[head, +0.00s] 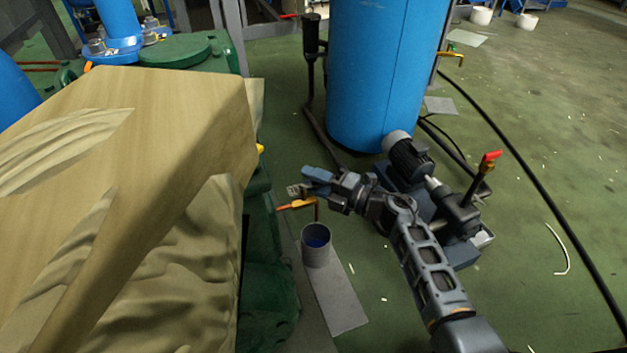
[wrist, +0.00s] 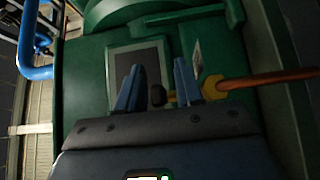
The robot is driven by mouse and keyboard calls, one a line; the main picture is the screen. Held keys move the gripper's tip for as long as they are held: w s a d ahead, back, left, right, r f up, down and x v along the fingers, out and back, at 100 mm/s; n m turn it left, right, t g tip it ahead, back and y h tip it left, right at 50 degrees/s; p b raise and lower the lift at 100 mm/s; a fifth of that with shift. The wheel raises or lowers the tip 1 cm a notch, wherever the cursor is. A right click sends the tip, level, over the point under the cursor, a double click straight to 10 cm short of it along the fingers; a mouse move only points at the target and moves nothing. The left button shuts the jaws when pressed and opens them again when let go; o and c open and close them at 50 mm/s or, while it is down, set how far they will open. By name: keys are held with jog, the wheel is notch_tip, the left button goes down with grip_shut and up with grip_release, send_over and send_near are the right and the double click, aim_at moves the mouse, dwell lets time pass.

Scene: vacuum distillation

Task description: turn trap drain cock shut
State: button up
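The drain cock (head: 297,204) is a small orange-brown fitting with a short pipe bent down, at the side of the green trap (head: 258,215). In the wrist view its yellow body (wrist: 214,88) sits just right of my fingers, with a copper pipe (wrist: 270,79) running right and a dark knob (wrist: 157,95) to the left. My gripper (head: 306,183) is just above the cock in the head view. In the wrist view my gripper (wrist: 158,75) has its two blue fingers apart, with the dark knob between them. Whether either finger touches the cock cannot be told.
A grey pot (head: 316,250) with blue inside stands below the cock on a grey plate (head: 338,300). A large draped tan block (head: 130,180) fills the left. A blue tank (head: 380,70) and a motor pump (head: 408,160) stand behind my arm. Open green floor lies right.

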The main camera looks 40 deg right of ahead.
grip_shut()
